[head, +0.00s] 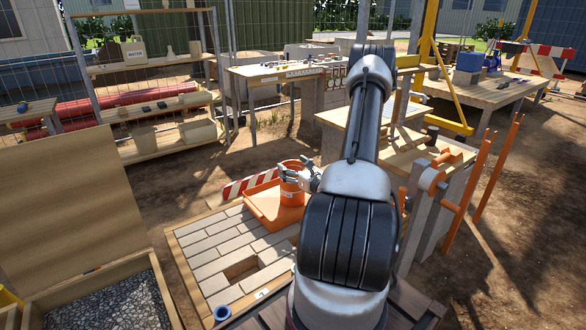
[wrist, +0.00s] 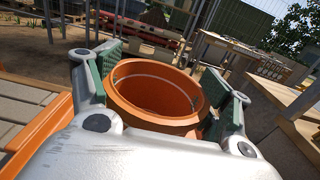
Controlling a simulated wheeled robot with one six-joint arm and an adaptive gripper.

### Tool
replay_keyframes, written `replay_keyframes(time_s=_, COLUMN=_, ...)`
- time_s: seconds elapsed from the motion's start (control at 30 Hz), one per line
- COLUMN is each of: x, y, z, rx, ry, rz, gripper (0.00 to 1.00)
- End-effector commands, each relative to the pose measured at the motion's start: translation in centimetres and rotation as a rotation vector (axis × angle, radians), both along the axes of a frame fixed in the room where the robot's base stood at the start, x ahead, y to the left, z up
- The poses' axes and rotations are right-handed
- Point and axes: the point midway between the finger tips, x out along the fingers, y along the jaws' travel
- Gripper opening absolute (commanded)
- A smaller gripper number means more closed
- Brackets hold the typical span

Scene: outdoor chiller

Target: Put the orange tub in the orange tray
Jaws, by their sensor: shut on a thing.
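The orange tub (head: 292,184) is an open-topped round pot, held upright or nearly so. My gripper (head: 300,174) is shut around it from the right. In the wrist view the tub (wrist: 154,92) sits between the two green-padded fingers of my gripper (wrist: 160,90), and its inside looks empty.
The paved platform (head: 212,262) has a gap among its bricks. A blue cup (head: 222,313) stands at its near edge. A red-and-white board (head: 248,184) lies behind the tray. A wooden bin of gravel (head: 105,300) is at left. A workbench (head: 385,140) stands close at right.

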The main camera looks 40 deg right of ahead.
Motion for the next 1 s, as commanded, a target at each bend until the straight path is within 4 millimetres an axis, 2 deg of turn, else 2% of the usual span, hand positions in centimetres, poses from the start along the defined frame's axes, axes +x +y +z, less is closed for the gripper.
replay_keyframes(time_s=0.2, x=0.0, y=0.0, z=-0.3, rx=0.001, ry=0.000, rz=0.000, gripper=0.09)
replay_keyframes(time_s=0.23, x=0.0, y=0.0, z=-0.3, rx=0.001, ry=0.001, rz=0.000, gripper=0.80)
replay_keyframes(time_s=0.33, x=0.0, y=0.0, z=-0.3, rx=0.001, ry=0.000, rz=0.000, gripper=0.98)
replay_keyframes(time_s=0.77, x=0.0, y=0.0, z=0.0, rx=0.000, ry=0.000, rz=0.000, gripper=1.00)
replay_keyframes(time_s=0.87, x=-1.1, y=0.0, z=0.0, rx=0.003, ry=0.001, rz=-0.003, gripper=1.00)
replay_keyframes(time_s=1.0, x=-3.9, y=0.1, z=0.0, rx=0.005, ry=0.002, rz=-0.005, gripper=1.00)
